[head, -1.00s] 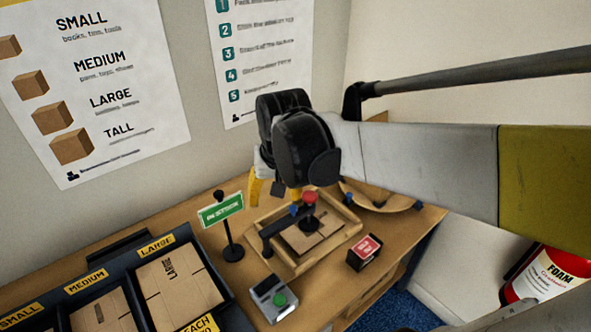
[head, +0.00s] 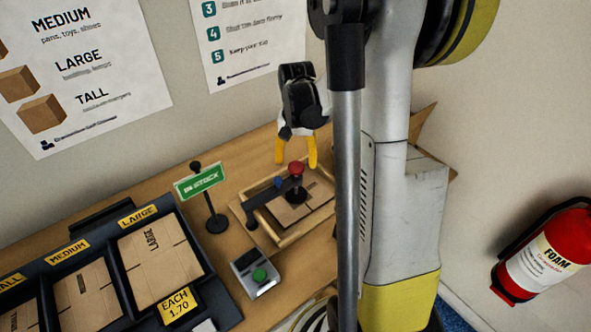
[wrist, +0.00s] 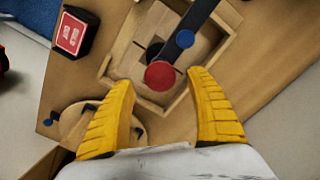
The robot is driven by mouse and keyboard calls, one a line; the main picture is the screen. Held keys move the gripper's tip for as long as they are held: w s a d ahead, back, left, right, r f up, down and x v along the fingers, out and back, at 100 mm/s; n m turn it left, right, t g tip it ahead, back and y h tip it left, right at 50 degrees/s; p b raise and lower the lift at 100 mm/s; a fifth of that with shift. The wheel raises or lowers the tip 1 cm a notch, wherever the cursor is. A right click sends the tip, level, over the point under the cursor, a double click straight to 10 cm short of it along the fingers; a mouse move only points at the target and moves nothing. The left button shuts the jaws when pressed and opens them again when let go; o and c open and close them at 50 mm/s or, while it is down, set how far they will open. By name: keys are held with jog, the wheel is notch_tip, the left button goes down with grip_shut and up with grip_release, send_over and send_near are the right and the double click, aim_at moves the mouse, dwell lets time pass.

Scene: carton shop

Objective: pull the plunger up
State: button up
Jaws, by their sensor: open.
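The plunger has a red round knob (head: 296,168) on a dark stem, held by a black arm (head: 266,193) over a wooden tray (head: 270,242). A flat cardboard piece (head: 300,208) lies in the tray under it. My gripper (head: 296,163), with yellow fingers, points down and is open just above and behind the knob in the head view. In the wrist view the red knob (wrist: 160,76) lies just beyond the fingertips, about midway between them. The fingers do not appear to touch it. A blue knob (wrist: 185,39) sits on the black arm.
A green sign (head: 199,182) on a stand, a device with a green button (head: 259,276) and a dark carton rack (head: 196,252) stand left of the tray. A red-faced block (wrist: 71,33) shows in the wrist view. A fire extinguisher (head: 550,255) is at right.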

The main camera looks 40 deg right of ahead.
jog(key=shift+f+b, duration=0.3)
jog(key=shift+f, duration=1.05)
grip_shut()
notch_tip(320, 180, up, 6)
jog(key=p, duration=0.4)
jog(key=shift+w+f, duration=0.1)
jog(key=shift+f, duration=0.05)
grip_release()
